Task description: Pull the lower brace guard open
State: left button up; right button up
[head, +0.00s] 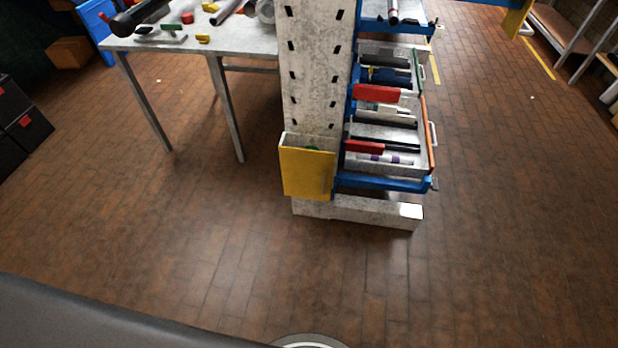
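The lower brace guard appears to be the yellow panel (306,174) low on the front of the pale perforated mast (312,60). It stands upright, with a small grey upright handle near its right edge. A pale box rim shows behind its top edge, and a bit of green (313,148) shows inside. I cannot tell whether the panel is fully closed. Neither of my grippers is in the head view, so nothing of mine is seen touching the panel.
Right of the mast, a blue-framed rack (384,184) holds trays with red-fronted bins. The mast stands on a pale foot (356,212). A workbench (190,45) with tools is at upper left, black boxes (20,125) at far left. The brick floor (240,265) before the mast is clear.

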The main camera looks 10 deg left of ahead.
aim_at(306, 173)
jog(key=z, duration=0.3)
jog(key=k, duration=0.5)
jog(key=z, duration=1.1)
jog(key=i, duration=0.9)
jog(key=u, duration=0.75)
